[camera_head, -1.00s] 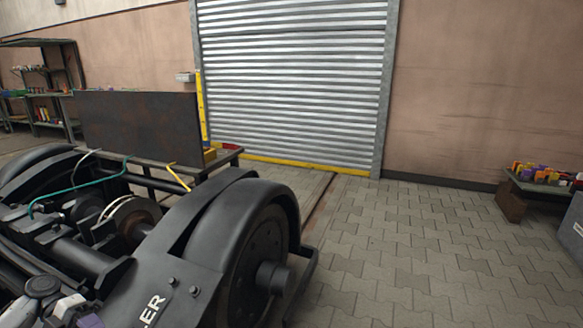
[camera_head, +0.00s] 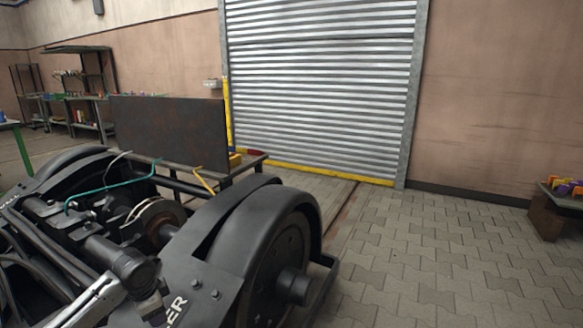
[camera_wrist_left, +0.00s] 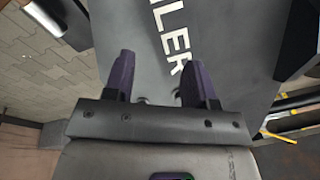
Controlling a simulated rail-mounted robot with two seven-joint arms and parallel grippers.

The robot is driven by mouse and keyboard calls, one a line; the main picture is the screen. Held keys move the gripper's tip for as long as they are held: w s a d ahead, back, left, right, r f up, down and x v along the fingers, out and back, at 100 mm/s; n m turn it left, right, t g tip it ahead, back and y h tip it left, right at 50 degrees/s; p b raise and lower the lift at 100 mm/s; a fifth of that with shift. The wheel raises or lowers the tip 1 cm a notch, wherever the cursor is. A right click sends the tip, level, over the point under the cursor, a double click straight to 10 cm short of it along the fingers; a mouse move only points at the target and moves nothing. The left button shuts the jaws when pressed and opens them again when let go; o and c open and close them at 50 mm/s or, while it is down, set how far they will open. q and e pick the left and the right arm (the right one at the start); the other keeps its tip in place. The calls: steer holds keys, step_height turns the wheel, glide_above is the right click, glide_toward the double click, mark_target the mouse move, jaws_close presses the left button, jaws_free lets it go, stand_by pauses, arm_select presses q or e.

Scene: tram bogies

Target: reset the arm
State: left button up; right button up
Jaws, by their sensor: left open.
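My left arm comes in at the lower left of the head view. My left gripper (camera_head: 155,308) is at the bottom, over the dark bogie (camera_head: 215,270), and is small and partly cut off there. In the left wrist view the left gripper (camera_wrist_left: 158,78) has its two purple fingers apart, with nothing between them. They point at the dark bogie frame (camera_wrist_left: 225,70) with white letters "ILER". I cannot tell the exact gap to it. My right gripper is in neither view.
The bogie's big wheel (camera_head: 285,255) stands at the centre. A rusty panel (camera_head: 170,132) and a low table are behind it. A roller shutter (camera_head: 320,90) closes the back wall. Paved floor (camera_head: 440,250) is clear at right, up to a box of coloured parts (camera_head: 560,188).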

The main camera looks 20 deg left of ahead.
arm_select(q)
steer(key=s+d+r+n+t+y+p, duration=0.15)
steer(key=d+r+t+p, duration=0.25)
steer(key=d+r+p, duration=0.45)
steer(key=s+d+r+t+p, duration=0.35)
steer(key=d+r, duration=0.25)
steer(key=d, duration=0.5)
steer(key=s+d+r+n+g+h+p, duration=0.1)
steer(key=s+d+n+g+p, duration=0.2)
steer(key=s+p, duration=1)
steer(key=s+d+n+g+h+p, duration=0.1)
steer(key=s+d+g+p, duration=0.25)
steer(key=s+p, duration=1)
steer(key=w+r+p+v, duration=0.1)
steer(key=w+p+v, duration=0.2)
steer(key=p+v, duration=1.3)
steer(key=w+r+p+v, duration=0.1)
steer(key=w+p+v, duration=0.2)
steer(key=p+v, duration=1.3)
steer(key=v, duration=0.4)
steer(key=shift+w+d+p, duration=0.25)
steer(key=shift+p, duration=0.05)
steer(key=shift+s+r, duration=0.1)
steer(key=shift+r, duration=0.05)
